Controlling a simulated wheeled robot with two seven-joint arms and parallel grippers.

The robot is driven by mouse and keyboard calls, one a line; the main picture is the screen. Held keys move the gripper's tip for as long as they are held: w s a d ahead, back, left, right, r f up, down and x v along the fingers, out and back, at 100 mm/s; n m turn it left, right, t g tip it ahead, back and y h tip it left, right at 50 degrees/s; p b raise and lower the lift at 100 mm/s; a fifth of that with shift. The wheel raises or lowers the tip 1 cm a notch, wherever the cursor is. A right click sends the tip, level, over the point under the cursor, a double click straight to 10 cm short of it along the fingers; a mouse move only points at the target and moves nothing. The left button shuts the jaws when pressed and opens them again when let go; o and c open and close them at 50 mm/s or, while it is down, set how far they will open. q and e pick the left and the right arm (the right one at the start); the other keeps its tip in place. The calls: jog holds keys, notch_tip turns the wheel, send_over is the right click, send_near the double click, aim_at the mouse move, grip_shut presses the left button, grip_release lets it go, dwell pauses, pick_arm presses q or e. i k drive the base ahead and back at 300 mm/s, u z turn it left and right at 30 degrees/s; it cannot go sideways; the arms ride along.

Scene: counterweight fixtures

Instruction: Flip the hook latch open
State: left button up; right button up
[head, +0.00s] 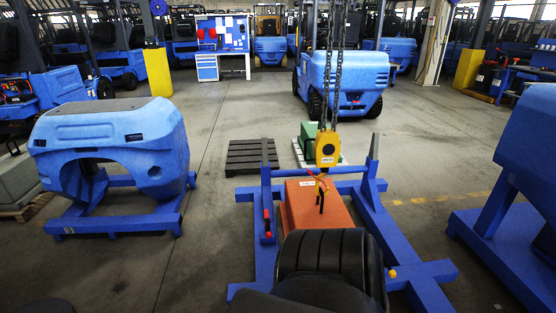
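A yellow hook block (327,148) hangs on two dark chains a little right of the middle in the head view. A small dark hook (321,197) hangs below it, in front of an orange-red block (300,207) within a blue floor frame (264,262). A thin red piece (318,178) shows between the hook block and the hook. The hook's latch is too small to make out, so I cannot tell whether it is open or shut. Neither of my grippers can be made out in this view.
A dark, rounded, ribbed shape (325,250) fills the bottom middle and hides part of the frame. A blue counterweight (112,140) on a stand is at the left, another blue body (530,140) at the right. A dark pallet (251,155) lies behind. Bare floor is left of the frame.

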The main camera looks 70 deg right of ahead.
aim_at(309, 172)
jog(key=z, duration=0.05)
jog(key=i, duration=2.2)
jog(key=z, duration=2.55)
jog(key=i, duration=1.65)
jog(key=z, duration=1.9)
